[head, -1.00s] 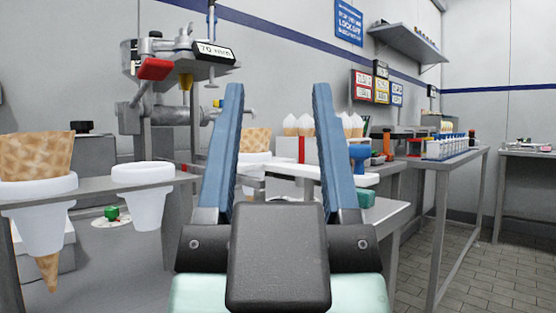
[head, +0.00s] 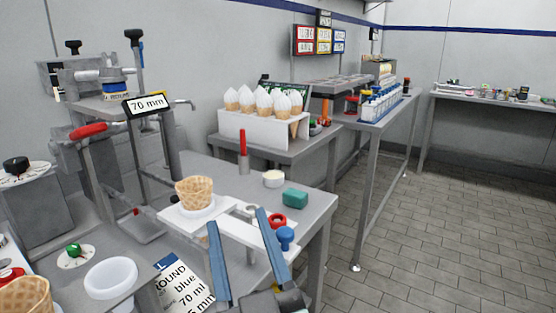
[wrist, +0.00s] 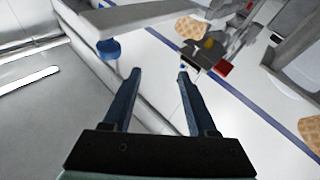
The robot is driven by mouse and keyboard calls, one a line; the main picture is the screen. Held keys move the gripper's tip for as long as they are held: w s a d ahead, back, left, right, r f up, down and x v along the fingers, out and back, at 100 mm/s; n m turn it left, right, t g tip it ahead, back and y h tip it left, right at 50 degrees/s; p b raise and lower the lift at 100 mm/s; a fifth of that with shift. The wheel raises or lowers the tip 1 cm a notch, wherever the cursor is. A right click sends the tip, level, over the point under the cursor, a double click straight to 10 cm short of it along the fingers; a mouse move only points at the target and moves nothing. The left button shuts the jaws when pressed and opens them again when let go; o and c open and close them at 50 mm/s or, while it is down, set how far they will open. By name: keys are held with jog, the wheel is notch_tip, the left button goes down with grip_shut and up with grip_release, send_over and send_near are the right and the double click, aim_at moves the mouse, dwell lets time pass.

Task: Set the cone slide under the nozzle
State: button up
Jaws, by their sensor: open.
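The cone slide (head: 236,218) is a white plate in the middle of the head view. A waffle cone (head: 194,190) stands upright in its round holder. A blue knob (head: 285,235) is at its near right end; the knob also shows in the wrist view (wrist: 108,49). My gripper (head: 238,219) is open and empty, its blue fingers beside the knob in the picture, apart from it in the wrist view (wrist: 157,73). The machine with the "70 mm" sign (head: 148,103) stands left of the slide. I cannot make out its nozzle now.
A red-handled lever (head: 88,130) juts from the machine. Another cone (head: 26,295) and an empty white holder (head: 110,278) are at the near left. A red stick (head: 242,143), small white cup (head: 273,178) and green block (head: 295,197) stand behind the slide. Floor (head: 400,220) at right is clear.

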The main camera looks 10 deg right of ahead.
aim_at(283, 229)
jog(key=s+d+f+m+g+h+p, duration=0.3)
jog(key=s+d+p, duration=0.4)
jog(key=p, duration=1.2)
jog(key=shift+g, duration=0.4)
jog(key=w+p, duration=0.1)
jog(key=w, duration=0.2)
jog(key=w+a+p, duration=0.1)
jog(key=w+p, duration=0.1)
jog(key=w, duration=0.2)
jog(key=w+r+p, duration=0.1)
jog(key=w, duration=0.2)
jog(key=shift+w+a+p, duration=0.15)
jog(key=shift+w+p, duration=0.15)
jog(key=shift+w+f, duration=0.1)
jog(key=shift+w, duration=0.7)
grip_shut()
